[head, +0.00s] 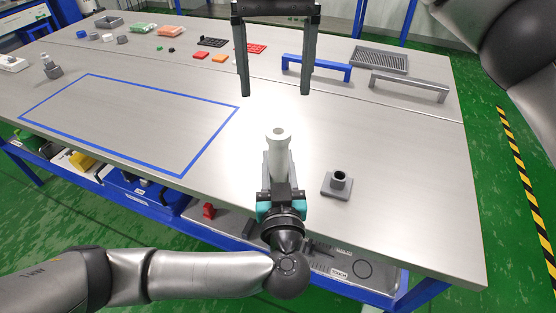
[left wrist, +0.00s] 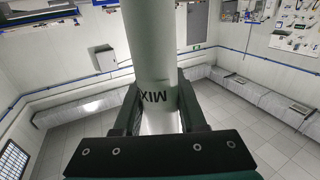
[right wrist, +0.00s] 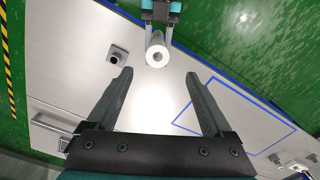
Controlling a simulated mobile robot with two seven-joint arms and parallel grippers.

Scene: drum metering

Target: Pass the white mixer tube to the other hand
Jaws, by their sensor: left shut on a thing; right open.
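The white mixer tube (head: 278,150) stands roughly upright over the table's front part in the head view. My left gripper (head: 279,185) is shut on its lower part. In the left wrist view the tube (left wrist: 150,60) rises between the fingers, with the print "MIX" on it. My right gripper (head: 276,92) hangs fingers down above and beyond the tube, open and empty. In the right wrist view the tube's open end (right wrist: 157,56) shows beyond the right fingertips (right wrist: 157,78), apart from them.
A grey socket block (head: 338,184) stands on the table (head: 400,200) right of the tube. A blue taped rectangle (head: 186,172) lies at left. Blue (head: 316,67) and grey (head: 409,86) handles and a grey mesh tray (head: 380,60) stand at the back right.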

